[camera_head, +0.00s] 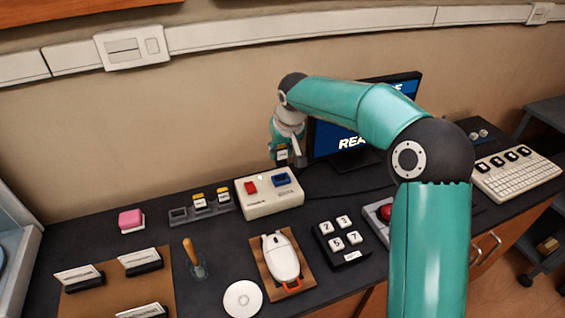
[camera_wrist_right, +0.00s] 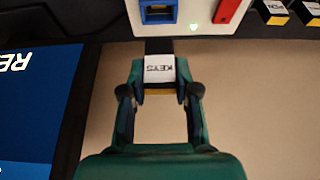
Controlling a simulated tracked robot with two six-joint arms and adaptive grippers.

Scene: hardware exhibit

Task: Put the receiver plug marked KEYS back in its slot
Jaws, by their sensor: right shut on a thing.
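The KEYS plug (camera_wrist_right: 160,68) has a white label reading KEYS and a yellow edge, seen in the right wrist view. My right gripper (camera_wrist_right: 160,86) is shut on it. In the head view the right gripper (camera_head: 283,157) points down above the back of the desk, behind the white box, with the plug (camera_head: 282,153) between its fingers. A grey slot rack (camera_head: 187,221) stands to the left of the white box. Its left slot (camera_head: 179,213) looks empty; two yellow-topped plugs (camera_head: 199,201) (camera_head: 223,195) fill the others. My left gripper is out of view.
The white box (camera_head: 272,205) has a red and a blue part on top. A monitor (camera_head: 348,140) stands right of the gripper. A pink block (camera_head: 131,219), a wooden-handled tool (camera_head: 191,255), a mouse (camera_head: 283,258) and a keypad (camera_head: 341,236) occupy the dark desk.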

